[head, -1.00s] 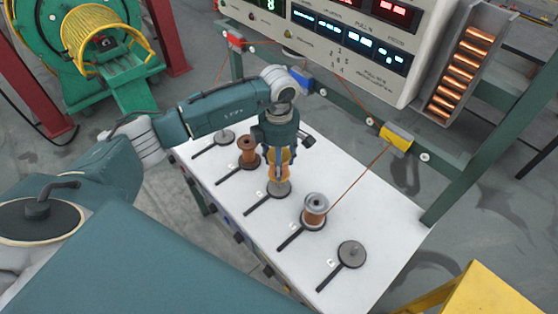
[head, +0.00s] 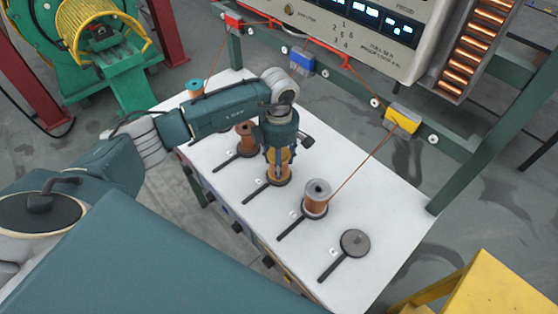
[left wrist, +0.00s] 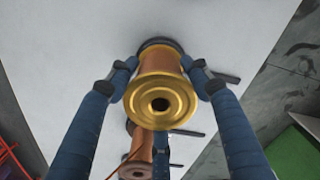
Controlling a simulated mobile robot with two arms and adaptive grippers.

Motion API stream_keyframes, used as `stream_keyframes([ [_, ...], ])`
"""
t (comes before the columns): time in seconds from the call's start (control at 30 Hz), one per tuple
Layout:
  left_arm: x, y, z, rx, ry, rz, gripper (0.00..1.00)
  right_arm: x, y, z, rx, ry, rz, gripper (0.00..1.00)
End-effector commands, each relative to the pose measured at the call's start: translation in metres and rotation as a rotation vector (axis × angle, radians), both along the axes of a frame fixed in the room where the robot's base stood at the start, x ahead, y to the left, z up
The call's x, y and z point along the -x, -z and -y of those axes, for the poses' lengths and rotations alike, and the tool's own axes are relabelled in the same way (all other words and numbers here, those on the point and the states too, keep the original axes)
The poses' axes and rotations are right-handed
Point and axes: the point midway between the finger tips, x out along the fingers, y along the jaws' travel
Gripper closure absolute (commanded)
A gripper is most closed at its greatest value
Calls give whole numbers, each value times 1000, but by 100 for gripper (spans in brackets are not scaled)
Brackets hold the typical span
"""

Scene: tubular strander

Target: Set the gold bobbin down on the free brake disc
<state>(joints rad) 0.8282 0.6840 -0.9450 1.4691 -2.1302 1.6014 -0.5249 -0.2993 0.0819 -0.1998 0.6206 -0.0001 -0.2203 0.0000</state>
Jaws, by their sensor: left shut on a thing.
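The gold bobbin (head: 281,170), with gold flanges and copper-coloured winding, is upright in my left gripper (head: 279,163). In the left wrist view its near gold flange and centre hole (left wrist: 160,103) face the camera, with blue fingers gripping both sides. Its lower end is at a dark brake disc (head: 279,182) with a black arm; this disc edge also shows in the left wrist view (left wrist: 158,43). I cannot tell if bobbin and disc fully touch. Another brake disc (head: 355,242) at the front right is bare. My right gripper is not in view.
A copper bobbin (head: 245,138) stands behind left. A grey-flanged copper bobbin (head: 316,196), with a wire running up to a yellow guide (head: 402,118), stands close on the right. A teal-topped bobbin (head: 195,90) is at the far left. The white table (head: 390,215) is clear at the right.

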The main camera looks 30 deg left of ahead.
Motion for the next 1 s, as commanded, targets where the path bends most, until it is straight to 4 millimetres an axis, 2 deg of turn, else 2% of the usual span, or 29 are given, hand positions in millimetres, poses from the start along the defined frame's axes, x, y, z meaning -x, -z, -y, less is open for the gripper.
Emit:
stream_keyframes([
  [0.1, -1, -2, 0, 1, 0, 3, 100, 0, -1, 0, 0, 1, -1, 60],
  [0.13, -1, -2, 0, 1, 0, 3, 45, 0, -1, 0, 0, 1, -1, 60],
  [0.2, -1, -2, 0, 1, 0, 3, 31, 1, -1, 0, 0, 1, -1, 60],
  [0.23, -1, -2, 0, 0, 0, 2, 28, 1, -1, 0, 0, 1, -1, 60],
  [0.5, 1, 0, 0, -1, 0, -3, 28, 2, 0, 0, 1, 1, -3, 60],
  [0.63, 0, -8, -1, -1, 0, 0, 28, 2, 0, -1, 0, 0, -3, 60],
  [0.77, -1, -30, -1, -2, 2, 4, 28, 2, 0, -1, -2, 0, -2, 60],
  [1.0, -1, -82, 0, 0, 1, 4, 28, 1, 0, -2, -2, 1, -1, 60],
])
